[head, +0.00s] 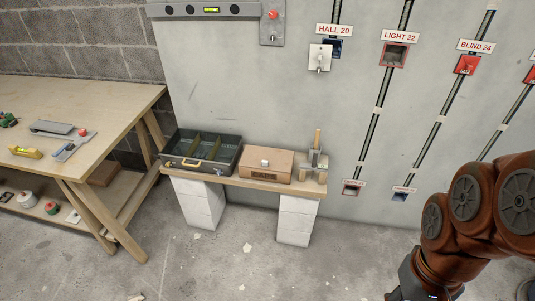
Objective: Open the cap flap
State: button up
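I cannot tell for certain which part is the cap flap. On the wall, a white plate (319,58) with a small knob or lever hangs over part of a blue box (336,47) under the "HALL 20" label. A red-framed box (394,55) under "LIGHT 22" shows an open grey inside. A red cover (466,64) with a small light part sits under "BLIND 24" and appears shut. My brown arm is at the lower right, well apart from these boxes. My gripper does not show.
A low plank bench (228,182) on white blocks holds an open dark toolbox (203,165), a closed brown box (266,177) and a small tool holder (318,174). A wooden workbench (90,100) stands left. The concrete floor in front is mostly clear, with small debris.

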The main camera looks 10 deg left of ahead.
aim_at(259, 157)
jog(key=k, duration=0.6)
jog(key=u, duration=0.55)
jog(key=i, duration=0.8)
jog(key=u, duration=0.7)
jog(key=i, duration=0.45)
jog(key=u, duration=0.1)
